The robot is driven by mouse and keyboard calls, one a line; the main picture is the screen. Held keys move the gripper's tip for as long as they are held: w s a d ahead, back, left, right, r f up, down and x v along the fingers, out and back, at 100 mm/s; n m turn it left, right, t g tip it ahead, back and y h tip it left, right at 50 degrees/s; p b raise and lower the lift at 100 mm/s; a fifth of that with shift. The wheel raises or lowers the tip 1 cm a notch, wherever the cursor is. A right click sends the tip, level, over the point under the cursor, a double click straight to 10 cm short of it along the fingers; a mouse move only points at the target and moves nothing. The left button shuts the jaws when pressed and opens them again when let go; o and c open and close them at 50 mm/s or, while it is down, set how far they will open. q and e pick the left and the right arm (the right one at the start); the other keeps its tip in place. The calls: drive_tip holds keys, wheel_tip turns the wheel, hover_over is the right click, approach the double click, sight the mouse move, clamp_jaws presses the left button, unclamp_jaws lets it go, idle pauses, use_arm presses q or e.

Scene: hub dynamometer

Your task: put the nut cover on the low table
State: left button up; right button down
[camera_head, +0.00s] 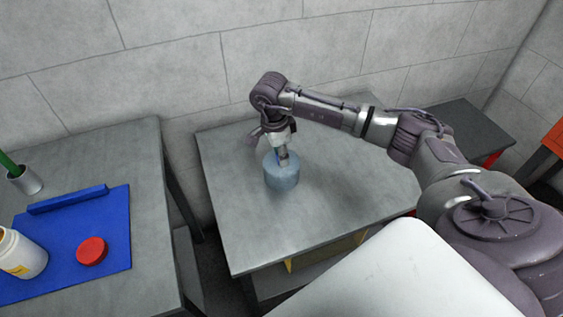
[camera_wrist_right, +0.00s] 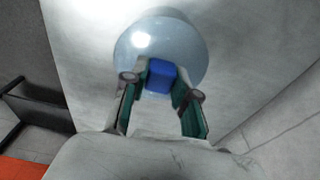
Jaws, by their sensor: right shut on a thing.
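The nut cover (camera_head: 281,178) looks like a round blue-grey cap with a small blue block-shaped grip on its top. It is upright at the middle table (camera_head: 330,200), which I take to be the low table. I cannot tell whether its underside touches the tabletop. My right gripper (camera_head: 282,158) points down over the cover. In the right wrist view its fingers (camera_wrist_right: 161,86) are shut on the blue grip, and the round cover (camera_wrist_right: 160,40) shows beyond them. My left gripper is not in view.
The table at left holds a blue mat (camera_head: 115,225), a red disc (camera_head: 91,250), a white bottle (camera_head: 20,255) and a metal cup (camera_head: 24,181). A gap separates the tables. A wall stands behind. The middle tabletop around the cover is clear. A dark table (camera_head: 470,130) stands at right.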

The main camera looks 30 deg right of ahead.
sight(276, 163)
drive_tip(key=shift+f+p, duration=0.35)
drive_tip(key=shift+f, duration=1.65)
drive_tip(key=shift+f, duration=0.15)
drive_tip(key=c, duration=0.9)
unclamp_jaws()
wheel_tip(276, 163, up, 12)
drive_tip(key=a+b, duration=0.1)
drive_tip(key=shift+w+a, duration=0.15)
drive_tip(key=shift+a, duration=0.05)
